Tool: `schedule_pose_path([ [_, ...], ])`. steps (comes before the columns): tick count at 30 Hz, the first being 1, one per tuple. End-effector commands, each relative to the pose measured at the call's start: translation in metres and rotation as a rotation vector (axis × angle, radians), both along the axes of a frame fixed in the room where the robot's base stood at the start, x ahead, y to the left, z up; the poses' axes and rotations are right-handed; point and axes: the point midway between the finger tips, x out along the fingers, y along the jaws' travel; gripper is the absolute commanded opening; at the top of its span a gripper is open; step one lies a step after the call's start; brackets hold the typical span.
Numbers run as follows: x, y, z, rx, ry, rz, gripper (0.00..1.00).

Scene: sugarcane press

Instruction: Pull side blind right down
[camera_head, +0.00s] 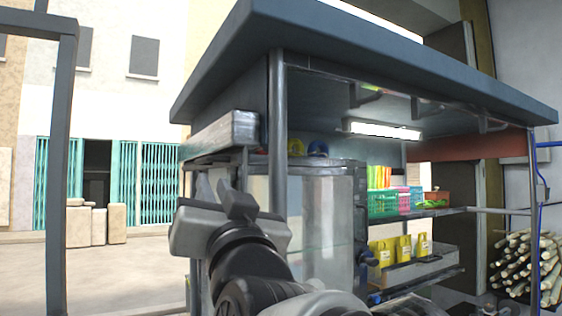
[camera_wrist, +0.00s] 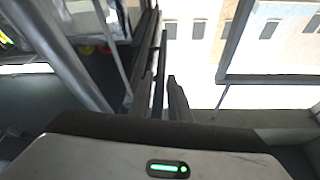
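A grey, rolled-up bundle, apparently the side blind (camera_head: 222,132), hangs under the roof edge on the stall's left side in the head view. It is still rolled up high. My gripper (camera_head: 238,200) is in front of and below it, apart from it in the picture; the depth between them is unclear. In the wrist view my gripper (camera_wrist: 161,95) shows two dark fingers with a gap between them. A thin dark bar (camera_wrist: 159,60) lines up with that gap; I cannot tell whether it is between the fingers or beyond them. No held object is visible.
A metal post (camera_head: 278,150) of the stall stands just right of my gripper, with a glass-sided cabinet (camera_head: 325,220) behind my arm. Shelves with baskets (camera_head: 385,203) and yellow packets are further right. A grey frame post (camera_head: 60,170) stands at left, with open pavement between.

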Motion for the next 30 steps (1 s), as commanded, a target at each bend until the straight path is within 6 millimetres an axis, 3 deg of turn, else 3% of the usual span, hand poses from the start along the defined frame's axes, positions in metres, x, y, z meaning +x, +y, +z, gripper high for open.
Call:
schedule_pose_path([
  [9,0.06,0.03,0.028,-0.002,0.003,0.001,0.17],
  [15,0.087,0.042,0.04,-0.002,0.002,-0.001,0.17],
  [21,0.098,0.048,0.044,-0.001,0.0,0.0,0.17],
  [30,0.1,0.048,0.044,-0.001,0.0,0.0,0.15],
])
